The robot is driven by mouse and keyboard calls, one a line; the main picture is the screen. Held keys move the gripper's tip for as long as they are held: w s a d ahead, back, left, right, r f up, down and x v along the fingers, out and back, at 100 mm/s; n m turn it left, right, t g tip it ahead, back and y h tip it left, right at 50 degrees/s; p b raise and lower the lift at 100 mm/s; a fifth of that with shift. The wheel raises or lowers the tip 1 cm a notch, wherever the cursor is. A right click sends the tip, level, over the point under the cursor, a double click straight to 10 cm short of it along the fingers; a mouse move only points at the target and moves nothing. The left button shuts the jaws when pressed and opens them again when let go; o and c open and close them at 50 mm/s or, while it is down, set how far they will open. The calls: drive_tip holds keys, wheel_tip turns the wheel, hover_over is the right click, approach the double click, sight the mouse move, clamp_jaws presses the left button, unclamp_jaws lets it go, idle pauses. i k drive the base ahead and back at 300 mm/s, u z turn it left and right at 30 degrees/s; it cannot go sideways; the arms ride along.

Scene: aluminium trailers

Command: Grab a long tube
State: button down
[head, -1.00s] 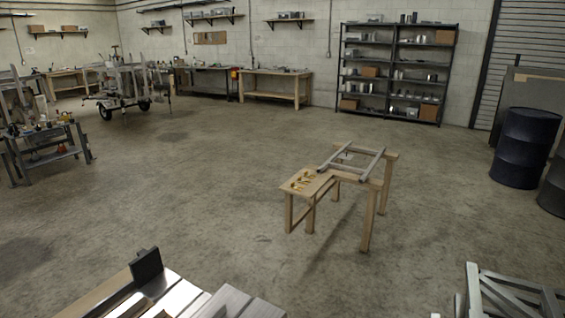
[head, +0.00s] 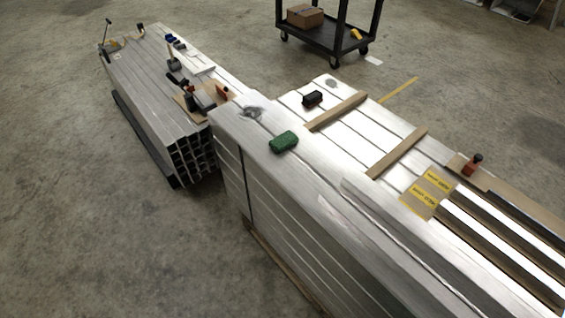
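A bundle of long square aluminium tubes (head: 150,98) lies at the left in the head view, with open square ends facing the front right. Several hand tools and small parts lie on top of it. More long metal profiles (head: 505,238) lie side by side at the lower right, with dark gaps between them. They run out of the frame. A wide stack of long silvery bars (head: 290,205) stands between these, its far end close to the tube bundle. My gripper is not in view.
A green block (head: 284,141) and a black block (head: 312,98) sit on the stack. Wooden strips (head: 397,153) cross the bars by yellow labels (head: 429,188). A red-and-black tool (head: 472,165) lies at right. A black cart (head: 330,35) stands behind. Floor at left is clear.

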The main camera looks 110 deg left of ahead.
sight(503, 303)
drive_tip(key=u, duration=4.45)
drive_tip(key=i, duration=1.65)
